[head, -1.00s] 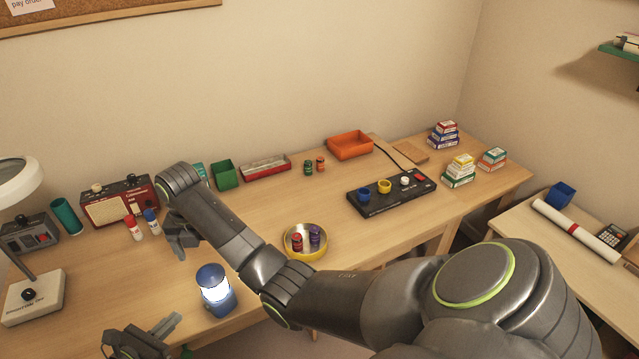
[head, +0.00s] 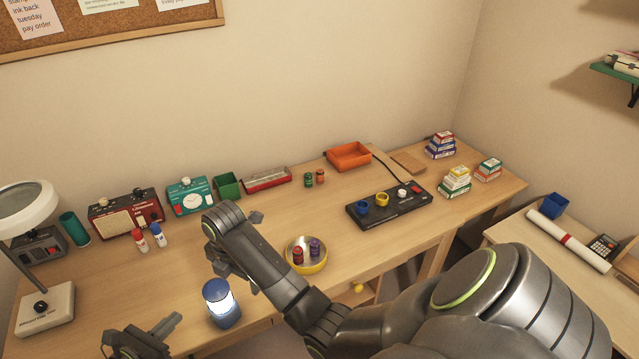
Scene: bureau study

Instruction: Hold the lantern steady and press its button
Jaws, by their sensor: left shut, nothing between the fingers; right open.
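The lantern (head: 221,304) stands upright near the front edge of the desk, with a blue cap and base and a glowing white middle. I cannot make out its button. My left gripper (head: 174,321) is shut and empty, low to the left of the lantern, its fingers pointing toward it with a gap between. My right gripper (head: 237,242) is open and empty, behind and above the lantern in the picture. My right forearm passes just right of the lantern.
A yellow-rimmed dish (head: 306,266) with two small jars stands right of my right arm. A magnifier lamp (head: 44,304) is at far left.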

